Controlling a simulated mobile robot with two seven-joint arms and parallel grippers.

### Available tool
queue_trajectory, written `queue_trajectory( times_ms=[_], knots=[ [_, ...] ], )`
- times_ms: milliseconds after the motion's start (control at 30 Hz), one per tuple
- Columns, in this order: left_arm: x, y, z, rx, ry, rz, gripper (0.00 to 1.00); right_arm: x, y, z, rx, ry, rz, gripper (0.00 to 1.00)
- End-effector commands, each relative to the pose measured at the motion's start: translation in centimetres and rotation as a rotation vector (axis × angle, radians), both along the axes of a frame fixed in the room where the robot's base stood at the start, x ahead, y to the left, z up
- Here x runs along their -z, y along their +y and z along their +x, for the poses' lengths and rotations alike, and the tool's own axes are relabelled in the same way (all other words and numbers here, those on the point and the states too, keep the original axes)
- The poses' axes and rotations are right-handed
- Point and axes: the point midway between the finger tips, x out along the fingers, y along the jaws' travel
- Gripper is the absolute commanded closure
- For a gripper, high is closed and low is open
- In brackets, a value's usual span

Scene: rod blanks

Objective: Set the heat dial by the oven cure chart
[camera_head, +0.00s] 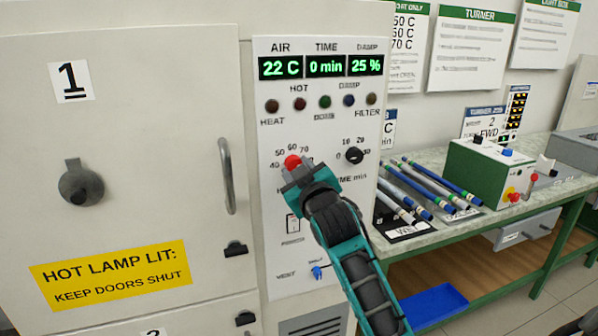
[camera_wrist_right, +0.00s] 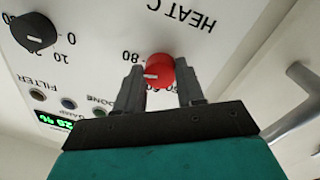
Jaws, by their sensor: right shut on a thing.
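The red heat dial (camera_head: 292,162) is on the white control panel (camera_head: 340,112). My right gripper (camera_head: 297,172) is shut on the dial, with one finger on each side of it. In the right wrist view, which is upside down, the red dial (camera_wrist_right: 159,71) sits between the fingertips (camera_wrist_right: 158,82). Its white mark points left in that view, and the fingers hide part of the scale, so I cannot tell the exact setting. A chart (camera_head: 405,45) at the back wall is cut off at the top and lists 50 C, 60 C and 70 C. My left gripper is not in view.
The display (camera_head: 321,66) reads air 22 C, time 0 min, damp 25 %. A black time dial (camera_head: 354,156) is right of the heat dial. A door handle (camera_head: 226,176) stands out at left. Rods (camera_head: 430,187) lie on the bench beside a green machine (camera_head: 483,173).

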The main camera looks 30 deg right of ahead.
Motion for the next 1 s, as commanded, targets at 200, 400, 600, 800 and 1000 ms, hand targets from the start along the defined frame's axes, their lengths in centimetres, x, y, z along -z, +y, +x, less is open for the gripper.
queue_trajectory(
  times_ms=[200, 400, 600, 800, 1000],
  knots=[
    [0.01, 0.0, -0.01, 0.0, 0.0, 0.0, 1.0, -0.02, 0.06, 0.01, 0.0, -0.033, 0.14, 0.92],
    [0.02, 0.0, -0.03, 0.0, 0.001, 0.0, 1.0, 0.0, 0.09, 0.02, 0.0, -0.051, 0.218, 0.92],
    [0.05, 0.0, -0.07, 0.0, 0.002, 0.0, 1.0, 0.0, 0.09, 0.02, 0.0, -0.06, 0.253, 0.92],
    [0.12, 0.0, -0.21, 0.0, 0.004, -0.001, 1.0, 0.0, 0.08, 0.02, 0.001, -0.061, 0.26, 0.92],
    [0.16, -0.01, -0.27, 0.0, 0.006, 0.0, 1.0, -0.01, 0.08, 0.02, -0.001, -0.062, 0.26, 0.92]
  ],
)
